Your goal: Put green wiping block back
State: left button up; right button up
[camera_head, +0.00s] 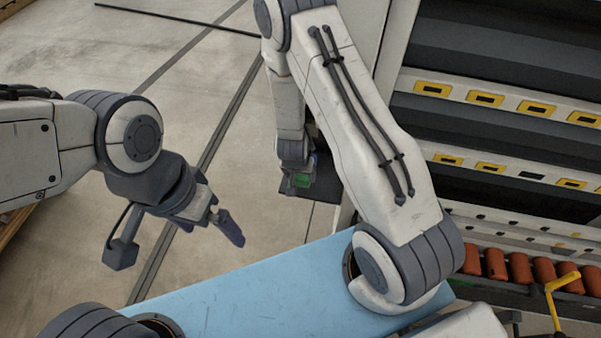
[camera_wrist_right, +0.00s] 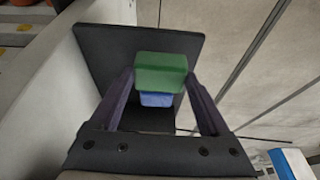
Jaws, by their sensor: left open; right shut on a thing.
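The green wiping block (camera_wrist_right: 161,72) is held between the two dark fingers of my right gripper (camera_wrist_right: 160,80) in the right wrist view. A blue piece (camera_wrist_right: 158,99) sits against its near side; I cannot tell whether it is part of the block. In the head view the green block (camera_head: 303,181) shows small at the end of my right arm, and the right gripper (camera_head: 300,184) is partly hidden there. My left gripper (camera_head: 228,228) hangs empty over the floor at the left, far from the block, with its fingers seen edge-on.
A dark flat plate (camera_wrist_right: 92,62) lies behind the block in the wrist view, beside a pale wall. In the head view the dark plate (camera_head: 322,218) shows below the right gripper. A rack (camera_head: 480,128) with yellow-framed slots stands at the right. Open floor lies left.

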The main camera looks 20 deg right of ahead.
aim_at(301, 177)
jog(key=shift+w+d+r, duration=0.1)
jog(key=shift+w+d, duration=0.25)
jog(key=shift+w, duration=0.25)
notch_tip(301, 177, down, 4)
jog(key=shift+w+r+p, duration=0.1)
jog(key=shift+p, duration=0.25)
jog(key=shift+f, duration=0.2)
jog(key=o, duration=1.2)
jog(key=shift+c, duration=0.2)
jog(key=shift+r, duration=0.1)
